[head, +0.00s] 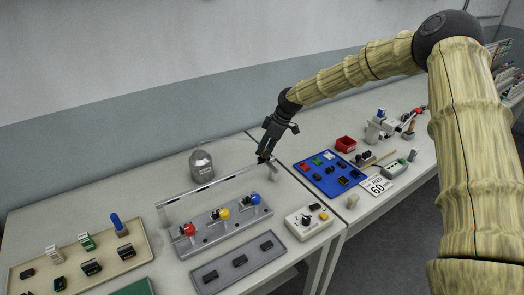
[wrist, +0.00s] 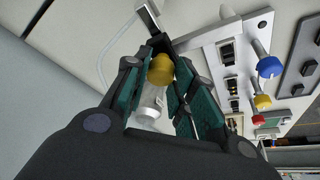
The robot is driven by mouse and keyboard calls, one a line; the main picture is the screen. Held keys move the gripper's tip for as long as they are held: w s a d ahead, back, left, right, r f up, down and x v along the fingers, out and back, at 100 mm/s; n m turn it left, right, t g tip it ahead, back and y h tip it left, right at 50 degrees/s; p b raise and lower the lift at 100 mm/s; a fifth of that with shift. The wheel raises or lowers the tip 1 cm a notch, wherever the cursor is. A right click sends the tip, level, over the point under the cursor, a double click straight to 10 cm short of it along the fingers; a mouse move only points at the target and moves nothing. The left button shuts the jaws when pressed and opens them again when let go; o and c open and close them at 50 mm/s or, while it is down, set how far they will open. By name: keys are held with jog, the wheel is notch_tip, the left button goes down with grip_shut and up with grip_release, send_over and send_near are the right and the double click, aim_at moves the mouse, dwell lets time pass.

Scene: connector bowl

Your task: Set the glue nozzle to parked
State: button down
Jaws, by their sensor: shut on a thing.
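The glue nozzle (wrist: 151,103) shows in the wrist view as a pale, clear-looking body with an amber knob (wrist: 161,68), between the two teal finger pads. My gripper (head: 263,158) is shut on it at the right end of the raised rail (head: 212,186); the wrist view shows my gripper (wrist: 165,88) from behind. In the head view my fingers mostly hide the nozzle. A thin hose runs from the grey canister (head: 202,167) toward it. I cannot tell whether the nozzle sits on the rail or touches its end post.
The fixture plate (head: 207,243) below the rail carries red, blue and yellow knobs. In front are a grey strip (head: 228,268) and a control box (head: 309,221). A beige tray (head: 75,277) is at left, and a blue tray (head: 325,187) with parts is at right.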

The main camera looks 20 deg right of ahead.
jog(key=shift+w+d+r, duration=0.1)
jog(key=shift+d, duration=0.1)
jog(key=c, duration=1.2)
grip_release()
jog(key=shift+d, duration=0.15)
jog(key=shift+r, duration=0.15)
jog(key=v, duration=1.1)
jog(key=shift+d+r, duration=0.2)
jog(key=shift+r, duration=0.1)
